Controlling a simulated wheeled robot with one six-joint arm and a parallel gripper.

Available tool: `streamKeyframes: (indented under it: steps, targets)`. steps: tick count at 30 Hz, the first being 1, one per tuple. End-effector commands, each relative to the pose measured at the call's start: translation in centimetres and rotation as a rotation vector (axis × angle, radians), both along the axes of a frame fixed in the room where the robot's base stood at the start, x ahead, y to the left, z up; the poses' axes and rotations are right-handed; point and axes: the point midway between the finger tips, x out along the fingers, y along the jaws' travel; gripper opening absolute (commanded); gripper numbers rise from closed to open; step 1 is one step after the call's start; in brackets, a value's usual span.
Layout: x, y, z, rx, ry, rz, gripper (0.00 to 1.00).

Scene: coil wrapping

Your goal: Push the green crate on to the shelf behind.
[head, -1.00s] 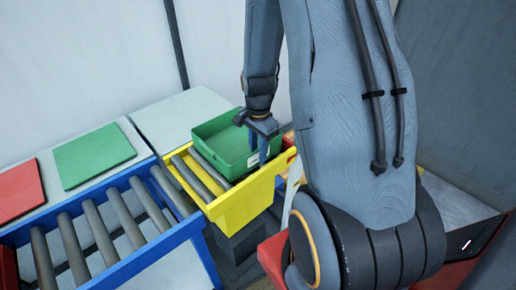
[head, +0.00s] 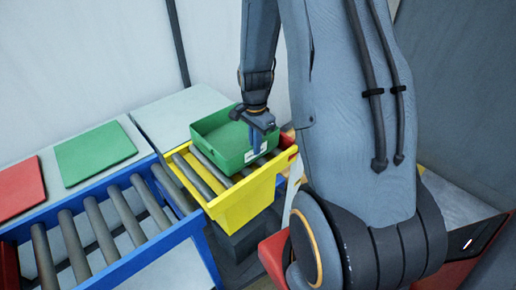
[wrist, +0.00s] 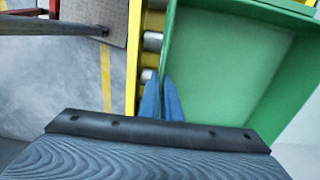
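The green crate (head: 226,158) is an open box with a white label on its near side. It sits on the rollers of the yellow conveyor (head: 238,205), at the conveyor's back part. The shelf behind is a pale grey board (head: 180,112) beyond the conveyor. My gripper (head: 255,150) is at the crate's near side, by the label. The crate's inside (wrist: 225,70) looks empty.
A blue roller conveyor (head: 190,228) stands to the left. Behind it lie a green panel (head: 95,153) and a red panel (head: 20,190) on another pale surface. The pale board behind the crate looks clear. A wall rises behind it.

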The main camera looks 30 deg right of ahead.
Motion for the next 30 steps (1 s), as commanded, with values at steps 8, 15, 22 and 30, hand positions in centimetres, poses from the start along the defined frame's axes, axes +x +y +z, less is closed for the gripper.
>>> streamKeyframes:
  steps: [8,15,22,30]
  targets:
    - [1.8,0.4,0.0,-0.001,-0.001,0.001,0.00]
    - [3.3,0.7,0.0,-0.001,-0.001,0.001,0.00]
    - [4.7,1.1,0.0,0.000,-0.001,0.000,0.00]
    - [6.3,1.4,-0.1,0.000,0.000,0.001,0.00]
